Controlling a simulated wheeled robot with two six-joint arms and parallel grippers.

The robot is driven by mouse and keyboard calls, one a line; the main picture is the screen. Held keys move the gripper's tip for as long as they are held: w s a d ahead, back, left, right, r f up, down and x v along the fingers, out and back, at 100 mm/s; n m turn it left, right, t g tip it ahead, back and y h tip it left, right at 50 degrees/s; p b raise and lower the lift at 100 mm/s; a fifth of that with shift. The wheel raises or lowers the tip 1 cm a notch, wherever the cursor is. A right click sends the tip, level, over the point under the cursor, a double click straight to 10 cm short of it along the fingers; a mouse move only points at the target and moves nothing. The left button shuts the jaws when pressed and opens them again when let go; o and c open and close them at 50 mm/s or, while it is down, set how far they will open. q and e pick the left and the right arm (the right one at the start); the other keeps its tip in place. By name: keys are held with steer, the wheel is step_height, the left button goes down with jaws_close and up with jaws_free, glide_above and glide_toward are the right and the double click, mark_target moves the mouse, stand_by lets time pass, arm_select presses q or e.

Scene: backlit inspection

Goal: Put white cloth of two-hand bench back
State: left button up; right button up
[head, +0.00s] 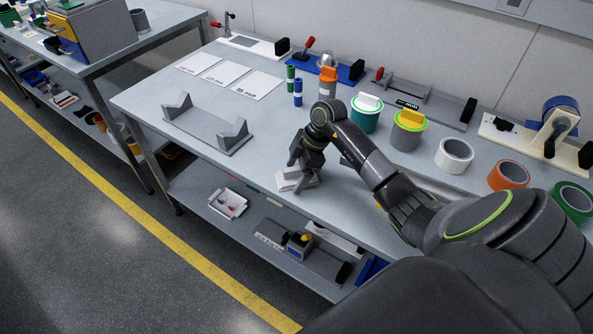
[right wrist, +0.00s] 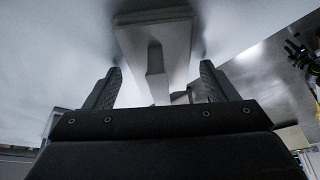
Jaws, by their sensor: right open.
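The white cloth (head: 294,184) is a small folded white stack near the front edge of the grey two-hand bench (head: 235,172). My right gripper (head: 298,172) is right at the cloth and partly covers it in the head view. In the right wrist view, the gripper (right wrist: 162,80) is open, with one finger to each side. A pale block-like shape with a raised ridge (right wrist: 155,45) shows between and beyond the fingers, likely the cloth. I cannot tell whether the fingers touch it.
A grey V-block cradle (head: 208,128) stands left of the gripper. White size cards (head: 226,73) lie behind it. Green and blue cylinders (head: 291,78), lidded jars (head: 366,113) and tape rolls (head: 455,155) stand behind and right. A lower shelf (head: 205,203) holds a small tray (head: 228,203).

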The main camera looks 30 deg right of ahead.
steer(key=shift+r, duration=0.15)
steer(key=b+v, duration=0.1)
steer(key=v, duration=1.1)
